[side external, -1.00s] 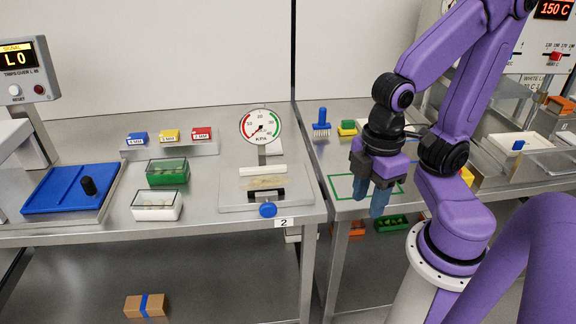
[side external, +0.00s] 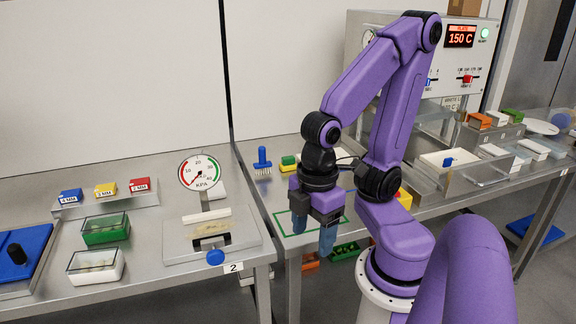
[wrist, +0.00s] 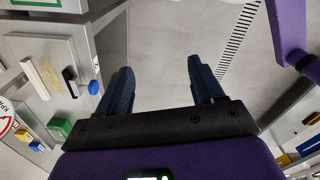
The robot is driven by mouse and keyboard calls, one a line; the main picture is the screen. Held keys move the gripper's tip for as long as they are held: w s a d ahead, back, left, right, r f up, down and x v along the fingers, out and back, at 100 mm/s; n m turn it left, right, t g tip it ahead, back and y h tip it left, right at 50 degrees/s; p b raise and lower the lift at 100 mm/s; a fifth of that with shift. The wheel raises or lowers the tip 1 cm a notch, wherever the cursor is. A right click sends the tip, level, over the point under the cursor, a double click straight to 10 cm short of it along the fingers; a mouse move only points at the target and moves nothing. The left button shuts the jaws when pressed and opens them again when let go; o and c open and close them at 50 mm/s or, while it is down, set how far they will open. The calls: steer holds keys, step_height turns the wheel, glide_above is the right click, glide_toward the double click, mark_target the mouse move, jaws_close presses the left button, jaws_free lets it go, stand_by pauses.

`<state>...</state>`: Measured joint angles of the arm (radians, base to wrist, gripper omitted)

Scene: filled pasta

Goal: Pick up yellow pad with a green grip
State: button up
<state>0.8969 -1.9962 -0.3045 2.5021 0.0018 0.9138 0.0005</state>
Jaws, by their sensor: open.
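The yellow pad with a green grip (side external: 288,163) sits at the back of the right-hand bench in the side view, beside a blue brush-like tool. It looks small there, with the green part on top. My gripper (side external: 327,248) hangs fingers-down near the bench's front edge, by the green-outlined rectangle, in front of and to the right of the pad. Its two blue fingers are apart with nothing between them; the wrist view also shows the empty gripper (wrist: 160,75), with floor beyond. I cannot make out the pad in the wrist view.
The blue brush-like tool (side external: 262,160) stands left of the pad. A gauge (side external: 200,172) rises from the left bench. A gap separates the two benches. The green-outlined area (side external: 291,225) looks bare. A heated machine (side external: 455,60) stands at the back right.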

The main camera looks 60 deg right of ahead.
steer(key=shift+o, duration=0.7)
